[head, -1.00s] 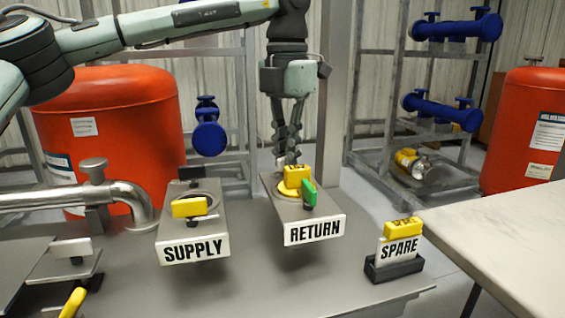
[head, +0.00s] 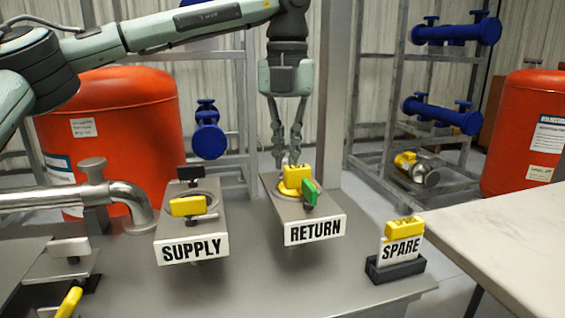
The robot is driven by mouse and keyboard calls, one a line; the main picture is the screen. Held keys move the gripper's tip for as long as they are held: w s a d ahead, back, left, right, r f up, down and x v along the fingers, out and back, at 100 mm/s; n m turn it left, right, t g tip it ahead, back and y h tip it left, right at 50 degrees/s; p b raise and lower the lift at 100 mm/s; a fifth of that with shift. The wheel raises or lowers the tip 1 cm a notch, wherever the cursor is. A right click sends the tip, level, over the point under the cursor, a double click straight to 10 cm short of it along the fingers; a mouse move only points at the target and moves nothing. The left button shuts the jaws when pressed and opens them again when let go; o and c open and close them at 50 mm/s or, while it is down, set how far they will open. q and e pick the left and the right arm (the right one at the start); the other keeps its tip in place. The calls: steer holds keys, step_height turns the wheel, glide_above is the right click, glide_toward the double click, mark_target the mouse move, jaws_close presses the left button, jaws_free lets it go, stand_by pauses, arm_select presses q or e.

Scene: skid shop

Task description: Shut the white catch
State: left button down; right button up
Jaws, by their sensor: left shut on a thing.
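My left gripper (head: 286,160) points down at the back edge of the RETURN plate (head: 318,213), just behind a yellow block (head: 295,176). Its fingers are shut on a small pale piece there; it is mostly hidden, and I cannot tell for sure whether it is the white catch. A green tab (head: 310,192) leans at the right of the yellow block. A white block (head: 69,247) sits on a metal plate at the left edge of the bench. My right gripper is not in view.
The SUPPLY plate (head: 170,233) carries a yellow handle (head: 188,206) and a black tab (head: 191,173). A SPARE holder (head: 395,270) stands at the bench's right end, near a pale tabletop (head: 500,225). A steel pipe (head: 60,197) runs at left.

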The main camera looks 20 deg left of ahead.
arm_select(q)
steer(key=shift+n, duration=0.6)
steer(key=shift+f+n, duration=0.1)
steer(key=shift+n, duration=0.4)
steer(key=shift+n+b, duration=0.4)
steer(key=shift+n, duration=0.8)
steer(key=c, duration=1.7)
jaws_free()
steer(key=shift+n, duration=0.3)
steer(key=shift+r, duration=0.25)
step_height(320, 180, up, 7)
steer(key=p, duration=0.5)
steer(key=shift+f+p, duration=0.1)
steer(key=shift+p, duration=0.2)
